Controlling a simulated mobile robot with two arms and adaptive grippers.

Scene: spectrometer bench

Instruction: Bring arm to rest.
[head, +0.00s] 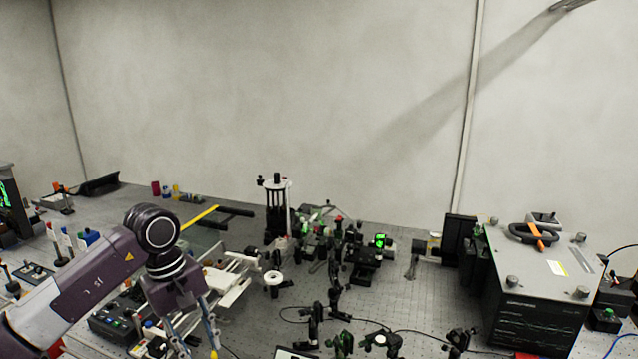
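My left arm comes in from the lower left, over the near left part of the bench. My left gripper (197,340) points down near the bottom edge of the head view. Its two fingers stand apart with nothing seen between them, and the lowest part is close to the picture's edge. Behind and beside it is a white slide stage (238,277). My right arm and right gripper are not in view.
The optical bench (345,212) is crowded. A black post assembly (276,205) stands in the middle, with dark optic mounts (362,262) to its right. A large grey-topped instrument box (535,300) stands at the right. A control box (115,322) lies near my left gripper.

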